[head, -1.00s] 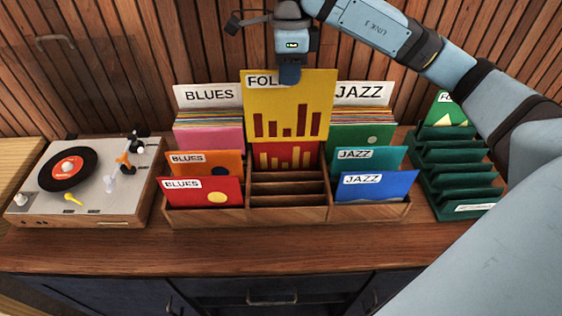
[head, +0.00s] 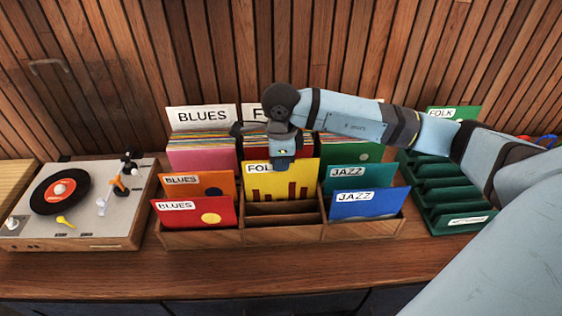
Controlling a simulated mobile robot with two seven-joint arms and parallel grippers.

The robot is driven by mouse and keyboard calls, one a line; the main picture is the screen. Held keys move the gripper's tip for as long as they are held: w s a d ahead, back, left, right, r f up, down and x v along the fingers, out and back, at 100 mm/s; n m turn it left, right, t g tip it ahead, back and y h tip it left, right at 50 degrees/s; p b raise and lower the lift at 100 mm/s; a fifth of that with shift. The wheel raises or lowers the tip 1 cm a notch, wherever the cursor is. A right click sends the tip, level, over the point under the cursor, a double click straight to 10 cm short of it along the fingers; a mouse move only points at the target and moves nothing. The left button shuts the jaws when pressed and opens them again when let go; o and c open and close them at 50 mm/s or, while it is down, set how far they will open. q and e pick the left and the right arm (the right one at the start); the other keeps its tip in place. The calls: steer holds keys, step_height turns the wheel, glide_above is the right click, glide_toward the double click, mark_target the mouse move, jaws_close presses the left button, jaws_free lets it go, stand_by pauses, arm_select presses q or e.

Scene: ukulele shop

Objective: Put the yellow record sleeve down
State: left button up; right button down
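The yellow record sleeve (head: 300,180) with a FOLK label and dark red bars stands upright in the middle column of the wooden record crate (head: 283,235). Its lower edge is hidden behind a slot divider. My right gripper (head: 282,163) is above it, its fingers at the sleeve's top edge. It looks shut on the sleeve, with one finger in front and the other side hidden. My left gripper is not in view.
Blues sleeves (head: 195,212) fill the left column and jazz sleeves (head: 368,203) the right. Empty slots (head: 283,219) lie in front of the yellow sleeve. A turntable (head: 85,205) stands left; a green rack (head: 445,190) stands right.

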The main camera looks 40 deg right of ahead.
steer(key=shift+f, duration=0.4)
steer(key=shift+f+b, duration=0.55)
steer(key=shift+b, duration=0.15)
steer(key=c, duration=1.3)
jaws_free()
